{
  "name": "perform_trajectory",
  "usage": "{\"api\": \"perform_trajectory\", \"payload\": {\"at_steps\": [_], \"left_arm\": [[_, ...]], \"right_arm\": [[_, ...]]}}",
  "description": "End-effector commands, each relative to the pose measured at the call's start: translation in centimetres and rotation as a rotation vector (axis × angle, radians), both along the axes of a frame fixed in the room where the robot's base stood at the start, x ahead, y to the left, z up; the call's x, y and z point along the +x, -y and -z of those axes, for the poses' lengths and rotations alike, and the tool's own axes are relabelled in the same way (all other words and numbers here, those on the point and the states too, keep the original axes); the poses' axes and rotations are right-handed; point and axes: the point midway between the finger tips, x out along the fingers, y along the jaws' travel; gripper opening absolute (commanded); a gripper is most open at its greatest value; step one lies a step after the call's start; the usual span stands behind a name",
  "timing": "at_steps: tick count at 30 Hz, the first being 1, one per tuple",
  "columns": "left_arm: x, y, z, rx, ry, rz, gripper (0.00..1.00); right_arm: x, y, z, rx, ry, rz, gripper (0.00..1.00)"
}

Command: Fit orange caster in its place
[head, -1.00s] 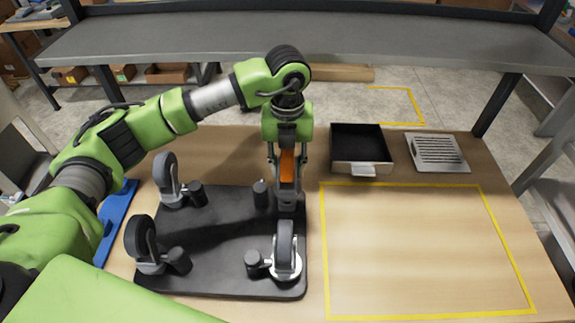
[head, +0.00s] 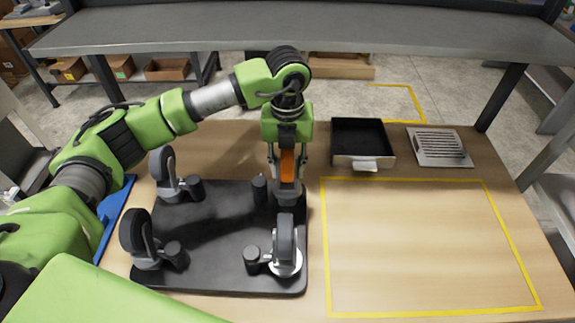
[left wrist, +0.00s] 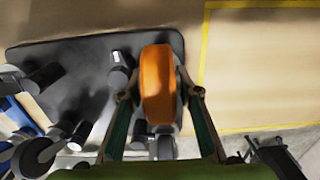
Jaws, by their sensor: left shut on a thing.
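The orange caster (head: 287,166) is in my left gripper (head: 288,172), which points down at the far right corner of the black base plate (head: 222,222). In the left wrist view the orange wheel (left wrist: 157,85) sits between the two fingers, over the plate's corner (left wrist: 95,48). The caster's grey lower part is at the plate; I cannot tell whether it is fully seated. Three grey-wheeled casters stand on the other corners: far left (head: 164,171), near left (head: 135,238) and near right (head: 285,240). My right gripper is out of view.
Short black posts stand on the plate beside the casters, one (head: 260,188) close to my left gripper. A black tray (head: 361,161) and a slotted metal plate (head: 440,147) lie at the back right. The yellow-outlined table area (head: 420,240) is empty.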

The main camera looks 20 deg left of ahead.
Motion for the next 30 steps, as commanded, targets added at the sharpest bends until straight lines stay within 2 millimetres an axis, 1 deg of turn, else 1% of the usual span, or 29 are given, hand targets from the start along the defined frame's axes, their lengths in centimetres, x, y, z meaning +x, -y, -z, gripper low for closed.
{"api": "perform_trajectory", "payload": {"at_steps": [8,9,10,11,19,22,26,30], "left_arm": [[0.0,0.0,0.8,-0.001,0.001,0.000,0.00],[0.0,0.0,0.6,-0.001,0.001,0.000,0.39],[0.0,0.0,0.6,-0.001,0.001,0.000,0.47],[0.0,0.0,0.6,-0.001,0.001,0.000,0.51],[0.0,0.0,0.7,0.001,-0.001,0.000,0.51],[0.0,0.0,0.4,0.000,0.000,0.000,0.51],[0.1,0.0,-1.2,-0.001,0.004,0.000,0.51],[0.1,0.0,-3.7,-0.001,0.004,-0.001,0.51]], "right_arm": [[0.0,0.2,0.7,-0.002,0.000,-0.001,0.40],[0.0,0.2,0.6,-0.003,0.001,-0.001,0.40],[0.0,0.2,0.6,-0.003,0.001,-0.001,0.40],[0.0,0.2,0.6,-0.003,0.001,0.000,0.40],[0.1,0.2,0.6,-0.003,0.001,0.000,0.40],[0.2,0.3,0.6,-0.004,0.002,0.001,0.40],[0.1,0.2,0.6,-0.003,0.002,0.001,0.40],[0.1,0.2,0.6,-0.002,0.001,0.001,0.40]]}}
